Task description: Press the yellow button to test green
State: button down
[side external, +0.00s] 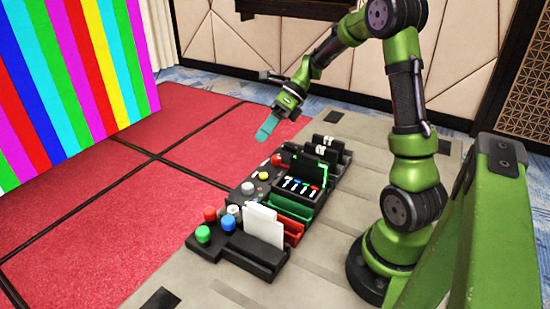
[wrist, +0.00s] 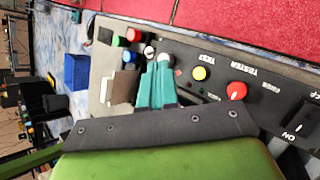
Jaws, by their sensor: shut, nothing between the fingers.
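The yellow button (side external: 264,175) is on the black control panel (side external: 250,187). In the wrist view the yellow button (wrist: 200,73) sits beside a "TEST" label, to the right of my fingers. My gripper (side external: 263,137) is above and beyond the panel in the side view, apart from the button. Its teal fingers (wrist: 160,62) are together, empty, and reach toward the panel in the wrist view. They hide part of the panel. The video wall (side external: 75,85) shows vertical stripes in several colours, with green among them.
A red knob (wrist: 237,90) by the "TESTER" label and a power switch (wrist: 297,128) lie right of the yellow button. Red, green, blue and white buttons (side external: 210,213) are at the panel's near end. Black holders and white cards (side external: 262,226) stand alongside.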

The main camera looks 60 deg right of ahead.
aim_at(266, 173)
jog(key=shift+f, duration=4.45)
jog(key=shift+f, duration=0.1)
jog(key=shift+f, duration=0.3)
jog(key=shift+f, duration=0.45)
jog(key=shift+r, duration=0.85)
jog(key=shift+r, duration=2.55)
